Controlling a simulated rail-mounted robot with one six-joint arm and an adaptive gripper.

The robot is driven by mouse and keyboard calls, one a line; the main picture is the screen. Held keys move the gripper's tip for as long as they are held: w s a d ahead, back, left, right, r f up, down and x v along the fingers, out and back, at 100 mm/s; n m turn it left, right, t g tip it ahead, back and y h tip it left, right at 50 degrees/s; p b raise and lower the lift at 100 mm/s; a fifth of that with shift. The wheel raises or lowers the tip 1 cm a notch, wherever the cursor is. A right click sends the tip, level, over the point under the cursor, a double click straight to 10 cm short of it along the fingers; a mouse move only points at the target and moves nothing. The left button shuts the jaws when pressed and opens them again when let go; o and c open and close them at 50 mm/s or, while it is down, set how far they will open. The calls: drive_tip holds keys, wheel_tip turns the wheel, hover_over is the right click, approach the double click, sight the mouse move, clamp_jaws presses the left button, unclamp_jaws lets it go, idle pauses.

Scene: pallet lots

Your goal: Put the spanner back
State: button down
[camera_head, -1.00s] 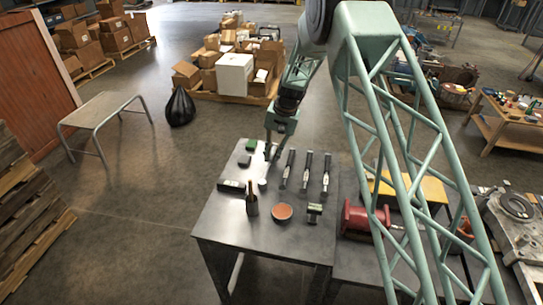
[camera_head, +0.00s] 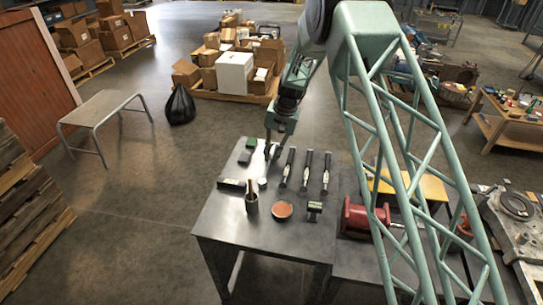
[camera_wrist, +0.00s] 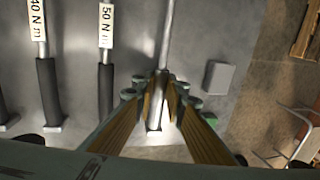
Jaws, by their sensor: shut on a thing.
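My gripper (camera_head: 271,150) is over the far part of the grey table. In the wrist view my gripper (camera_wrist: 162,82) is shut on the spanner (camera_wrist: 165,40), a plain silver bar running between the fingertips. Its lower end shows below them; its upper end runs out of the picture. I cannot tell whether it touches the table. Three similar tools with dark handles lie side by side to the right in the head view, the nearest of them here (camera_head: 287,166). Two show in the wrist view with labels reading "50 N m" (camera_wrist: 106,25) and "40 N m" (camera_wrist: 37,20).
A red machine (camera_head: 366,219) stands to the right.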

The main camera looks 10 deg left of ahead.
drive_tip(key=shift+f, duration=0.3)
drive_tip(key=c, duration=2.6)
unclamp_jaws()
drive_tip(key=shift+o, duration=0.2)
drive_tip(key=shift+r, duration=0.15)
drive_tip(key=v, duration=1.1)
drive_tip(key=shift+r, duration=0.4)
